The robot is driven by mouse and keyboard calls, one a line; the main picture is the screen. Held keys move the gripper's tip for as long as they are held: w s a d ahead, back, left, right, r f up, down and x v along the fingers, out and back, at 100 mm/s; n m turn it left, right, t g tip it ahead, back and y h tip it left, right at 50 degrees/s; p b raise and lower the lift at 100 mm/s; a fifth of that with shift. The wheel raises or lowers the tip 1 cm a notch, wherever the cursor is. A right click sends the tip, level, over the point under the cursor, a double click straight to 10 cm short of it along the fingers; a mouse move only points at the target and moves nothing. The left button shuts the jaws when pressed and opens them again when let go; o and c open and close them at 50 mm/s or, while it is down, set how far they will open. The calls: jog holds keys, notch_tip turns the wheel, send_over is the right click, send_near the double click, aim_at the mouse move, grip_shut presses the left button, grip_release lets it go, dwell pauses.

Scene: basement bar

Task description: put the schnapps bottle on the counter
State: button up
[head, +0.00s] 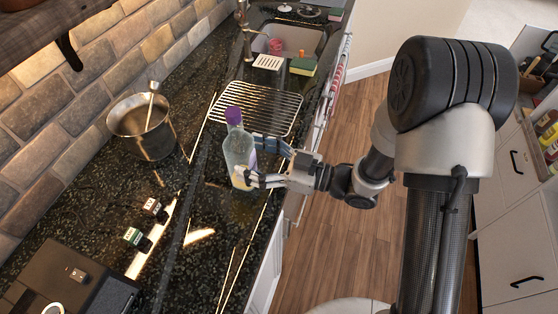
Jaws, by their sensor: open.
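A clear bottle with a purple cap (238,148), which looks like the schnapps bottle, stands upright on the dark speckled counter (215,262). It is just in front of a wire rack. My gripper (256,162) reaches in from the right at the bottle's side. Its fingers are open, one beside the far side of the bottle and one across its lower front. I cannot tell whether the fingers touch the glass. Part of the bottle's lower body is hidden behind a finger.
The wire rack (262,98) lies right behind the bottle. A metal pot (140,128) with a utensil stands to the left by the brick wall. Two small boxes (134,237) and a dark appliance (72,281) are nearer. A sink (297,38) is at the back. The counter front is fairly clear.

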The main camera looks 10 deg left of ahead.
jog(key=d+p, duration=0.1)
jog(key=d, duration=0.9)
jog(key=shift+s+d+p, duration=0.3)
jog(key=shift+s+p, duration=0.05)
jog(key=shift+s, duration=0.1)
jog(key=shift+w, duration=0.1)
